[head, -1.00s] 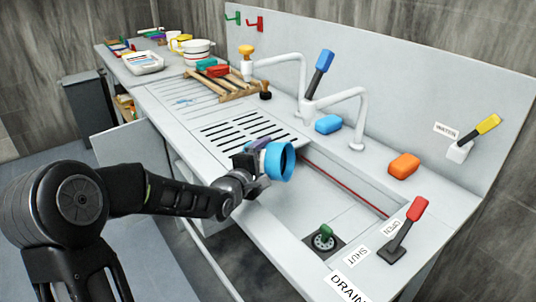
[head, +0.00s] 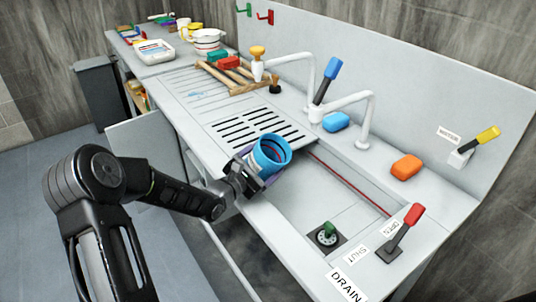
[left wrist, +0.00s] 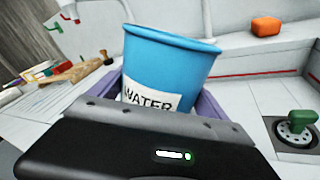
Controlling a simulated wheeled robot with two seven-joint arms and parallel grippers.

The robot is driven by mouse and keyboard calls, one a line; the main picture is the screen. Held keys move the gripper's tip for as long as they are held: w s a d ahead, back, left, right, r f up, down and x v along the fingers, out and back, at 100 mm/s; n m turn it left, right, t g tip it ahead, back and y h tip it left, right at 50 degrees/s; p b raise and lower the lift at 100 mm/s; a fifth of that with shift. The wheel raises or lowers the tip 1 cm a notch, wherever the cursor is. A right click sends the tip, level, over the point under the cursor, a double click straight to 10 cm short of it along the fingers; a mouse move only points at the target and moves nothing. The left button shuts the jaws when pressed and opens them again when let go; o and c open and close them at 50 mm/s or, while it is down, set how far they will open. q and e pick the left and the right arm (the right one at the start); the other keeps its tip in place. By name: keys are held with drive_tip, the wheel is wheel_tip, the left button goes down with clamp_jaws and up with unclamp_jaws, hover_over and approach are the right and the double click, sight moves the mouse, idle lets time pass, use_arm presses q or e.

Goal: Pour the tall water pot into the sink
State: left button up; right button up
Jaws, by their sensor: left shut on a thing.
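The tall water pot (head: 272,152) is a blue cup-like pot. My left gripper (head: 252,172) is shut on it and holds it over the near left edge of the sink (head: 335,205). In the head view I see into its open mouth, and its inside shows blue with a reddish ring. In the left wrist view the blue pot (left wrist: 168,60) stands nearly upright between purple fingers, with a WATER label facing the camera. Whether it holds water cannot be told. My right gripper is not in view.
A green plug (head: 328,228) sits at the drain in the sink floor. A red-handled lever (head: 405,228) stands at the right rim. White faucets (head: 362,115), a blue sponge (head: 336,121) and an orange block (head: 407,167) are behind. A slotted drainboard (head: 245,125) lies left.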

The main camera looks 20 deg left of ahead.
sight(254, 149)
use_arm(q)
drive_tip(key=shift+a+r+n+p, duration=0.5)
drive_tip(key=shift+a+n+p, duration=0.2)
drive_tip(key=shift+n+p, duration=0.4)
drive_tip(key=shift+a+r+n+t+p, duration=0.1)
drive_tip(key=shift+a+n+t+p, duration=0.3)
drive_tip(key=shift+n+p, duration=0.5)
drive_tip(key=shift+a+f+n+h, duration=0.2)
drive_tip(key=shift+f+n+h, duration=0.2)
drive_tip(key=shift+n, duration=0.1)
drive_tip(key=shift+p, duration=0.35)
drive_tip(key=shift+a+f+n+p, duration=0.1)
drive_tip(key=shift+f+n+p, duration=0.2)
drive_tip(key=shift+p, duration=0.1)
drive_tip(key=shift+r+p, duration=1.6)
drive_tip(key=shift+r, duration=0.45)
